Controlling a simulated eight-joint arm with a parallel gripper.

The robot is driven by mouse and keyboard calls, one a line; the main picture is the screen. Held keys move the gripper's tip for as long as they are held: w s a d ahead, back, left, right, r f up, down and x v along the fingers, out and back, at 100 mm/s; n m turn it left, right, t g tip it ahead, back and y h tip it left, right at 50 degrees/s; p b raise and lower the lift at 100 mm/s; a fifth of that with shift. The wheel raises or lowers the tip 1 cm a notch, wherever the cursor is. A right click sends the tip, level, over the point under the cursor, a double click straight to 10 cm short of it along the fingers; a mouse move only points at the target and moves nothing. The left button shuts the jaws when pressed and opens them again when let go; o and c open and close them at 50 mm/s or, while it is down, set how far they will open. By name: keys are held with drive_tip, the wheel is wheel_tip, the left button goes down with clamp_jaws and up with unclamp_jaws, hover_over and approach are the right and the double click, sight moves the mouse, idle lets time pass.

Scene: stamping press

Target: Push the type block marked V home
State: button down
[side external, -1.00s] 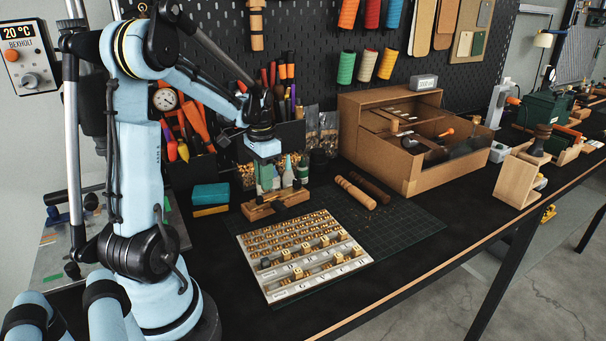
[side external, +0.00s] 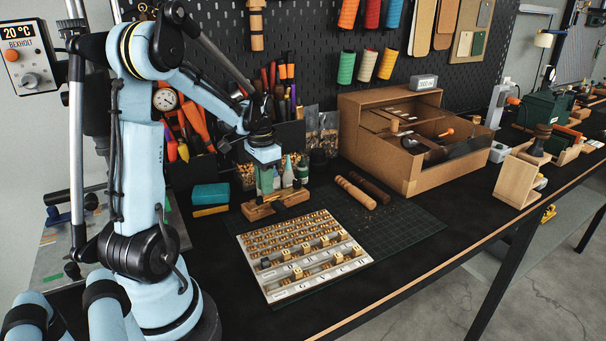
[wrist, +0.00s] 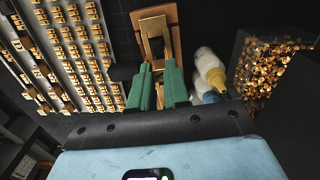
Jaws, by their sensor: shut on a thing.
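My gripper (wrist: 158,78) has green fingers, close together over a brass holder (wrist: 153,30) on a wooden base (wrist: 174,22) in the wrist view. A small tan piece shows between the fingertips; I take it for the type block, but no letter V is readable and it is mostly hidden. In the side view my gripper (side external: 265,181) points down just behind the wooden base (side external: 290,199). I cannot tell how deep the block sits in the holder.
A pale tray (side external: 345,262) with rows of brass type blocks lies in front, on a dark cutting mat (side external: 405,228). Small bottles (side external: 302,170) stand close behind my gripper, also seen in the wrist view (wrist: 208,65). A teal and yellow block pair (side external: 210,195) lies left.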

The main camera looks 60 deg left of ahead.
drive_tip(key=shift+f, duration=1.3)
idle(0.4)
drive_tip(key=c, duration=1)
unclamp_jaws()
drive_tip(key=shift+r, duration=0.1)
drive_tip(key=shift+r, duration=3.4)
